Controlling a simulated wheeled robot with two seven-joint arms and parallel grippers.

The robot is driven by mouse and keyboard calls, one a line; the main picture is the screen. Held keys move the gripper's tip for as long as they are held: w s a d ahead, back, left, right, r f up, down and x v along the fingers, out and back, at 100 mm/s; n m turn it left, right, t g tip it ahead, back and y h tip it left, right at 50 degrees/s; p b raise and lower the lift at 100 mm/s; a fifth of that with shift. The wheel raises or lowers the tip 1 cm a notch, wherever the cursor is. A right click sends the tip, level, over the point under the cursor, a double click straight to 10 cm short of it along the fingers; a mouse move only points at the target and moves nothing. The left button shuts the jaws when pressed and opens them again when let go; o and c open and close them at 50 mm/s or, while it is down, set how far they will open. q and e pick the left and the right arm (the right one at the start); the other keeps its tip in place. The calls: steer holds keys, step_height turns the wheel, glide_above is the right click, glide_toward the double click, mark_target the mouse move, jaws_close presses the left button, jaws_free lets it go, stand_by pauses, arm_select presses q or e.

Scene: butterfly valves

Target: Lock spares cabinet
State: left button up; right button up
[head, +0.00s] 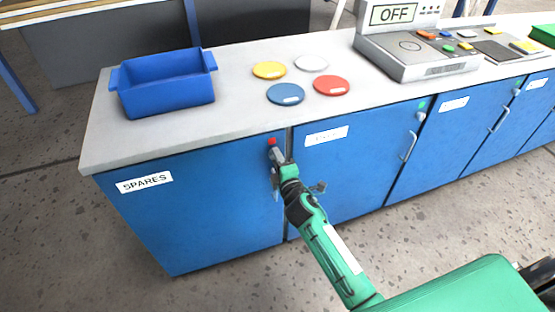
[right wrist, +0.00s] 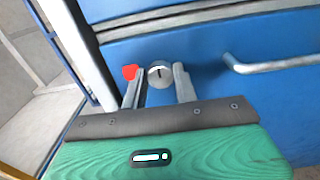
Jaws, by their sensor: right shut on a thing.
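The spares cabinet (head: 200,225) is the blue door at the left end of the counter, with a white SPARES label (head: 144,182). It looks closed. A red mark (head: 272,141) sits near its top right corner and also shows in the right wrist view (right wrist: 130,72). Beside the mark is a round grey lock knob (right wrist: 160,75) with a dark slot. My right gripper (head: 276,158) is at this knob, its fingers on either side and shut on it. In the head view the gripper mostly hides the knob. My left gripper is out of view.
A blue bin (head: 168,95) and several coloured discs (head: 330,86) are on the counter. A grey device with an OFF display (head: 394,13) stands farther right. A neighbouring blue door has a bar handle (head: 408,147) and a green mark (head: 422,105). The floor in front is clear.

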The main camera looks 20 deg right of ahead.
steer(key=o, duration=1)
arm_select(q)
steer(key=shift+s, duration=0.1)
arm_select(e)
steer(key=shift+s, duration=0.1)
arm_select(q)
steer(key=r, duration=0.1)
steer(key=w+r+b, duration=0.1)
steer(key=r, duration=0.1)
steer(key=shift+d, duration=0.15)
arm_select(e)
steer(key=s, duration=1.3)
steer(key=shift+s+d, duration=0.25)
steer(key=shift+s, duration=0.05)
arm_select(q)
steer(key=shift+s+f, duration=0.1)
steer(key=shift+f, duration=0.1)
